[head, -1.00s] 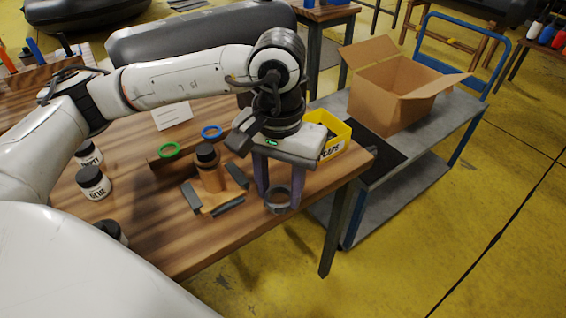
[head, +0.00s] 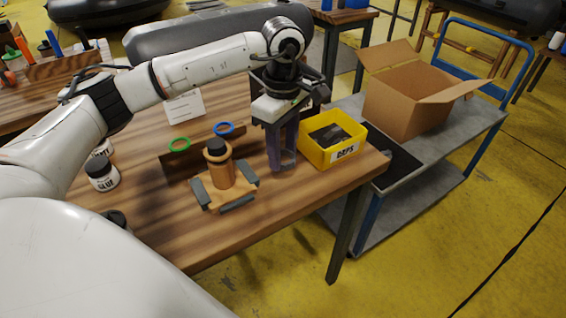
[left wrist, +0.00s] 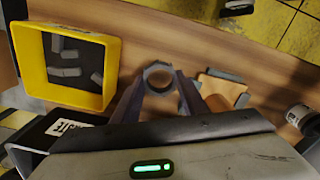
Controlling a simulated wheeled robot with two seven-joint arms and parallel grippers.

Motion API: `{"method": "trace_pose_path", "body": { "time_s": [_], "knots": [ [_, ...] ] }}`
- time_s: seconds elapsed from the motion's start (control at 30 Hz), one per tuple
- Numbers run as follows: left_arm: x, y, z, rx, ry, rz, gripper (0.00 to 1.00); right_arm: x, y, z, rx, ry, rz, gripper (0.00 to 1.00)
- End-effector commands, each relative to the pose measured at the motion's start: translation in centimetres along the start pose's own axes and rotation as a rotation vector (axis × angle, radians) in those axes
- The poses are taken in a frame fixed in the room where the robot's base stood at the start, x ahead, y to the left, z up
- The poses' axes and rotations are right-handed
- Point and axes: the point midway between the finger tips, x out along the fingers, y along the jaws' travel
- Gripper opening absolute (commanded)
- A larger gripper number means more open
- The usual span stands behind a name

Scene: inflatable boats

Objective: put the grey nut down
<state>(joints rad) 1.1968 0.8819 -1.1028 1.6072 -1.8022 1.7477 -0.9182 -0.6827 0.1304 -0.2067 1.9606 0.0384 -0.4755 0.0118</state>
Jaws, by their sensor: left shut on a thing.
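My left gripper (head: 282,163) is shut on the grey nut, a ring between its two purple-grey fingers. The nut (left wrist: 147,78) shows best in the left wrist view, between the fingertips. In the head view the fingers mostly hide it. The nut is over the wooden table (head: 262,212), between the yellow bin (head: 333,156) and the orange fixture (head: 222,176) with its black-topped post. I cannot tell whether the nut touches the tabletop. My right gripper is out of view.
The yellow bin holds dark grey pieces. A green ring (head: 178,151) and a blue ring (head: 224,136) are on a wooden rack behind the fixture. A cardboard box (head: 400,108) sits on a cart at right. The front tabletop strip is clear.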

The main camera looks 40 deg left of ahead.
Motion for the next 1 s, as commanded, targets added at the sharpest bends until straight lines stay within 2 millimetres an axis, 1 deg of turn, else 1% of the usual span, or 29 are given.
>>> {"method": "trace_pose_path", "body": {
  "time_s": [0.3, 0.57, 0.8, 0.83, 0.9, 0.93, 1.0],
  "knots": [
    [3.7, -0.1, 0.0, 0.001, 0.001, -0.002, 0.18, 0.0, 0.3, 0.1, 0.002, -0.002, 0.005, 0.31],
    [3.9, 0.0, 0.0, 0.002, 0.0, 0.0, 0.18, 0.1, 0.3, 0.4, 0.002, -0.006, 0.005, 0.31],
    [4.7, 0.0, 0.0, 0.002, 0.001, 0.0, 0.18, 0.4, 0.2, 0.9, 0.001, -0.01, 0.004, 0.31],
    [4.5, 0.0, 0.0, 0.002, 0.0, 0.0, 0.44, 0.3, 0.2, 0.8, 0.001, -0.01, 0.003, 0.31],
    [4.5, 0.0, 0.0, 0.002, 0.001, 0.0, 0.56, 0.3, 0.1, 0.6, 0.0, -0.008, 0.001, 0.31],
    [4.5, 0.0, 0.0, 0.002, 0.001, 0.0, 0.58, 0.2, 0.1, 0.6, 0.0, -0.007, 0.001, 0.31],
    [4.5, -0.1, 0.0, 0.002, 0.001, -0.001, 0.58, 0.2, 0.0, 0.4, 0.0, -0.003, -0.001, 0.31]
  ]
}}
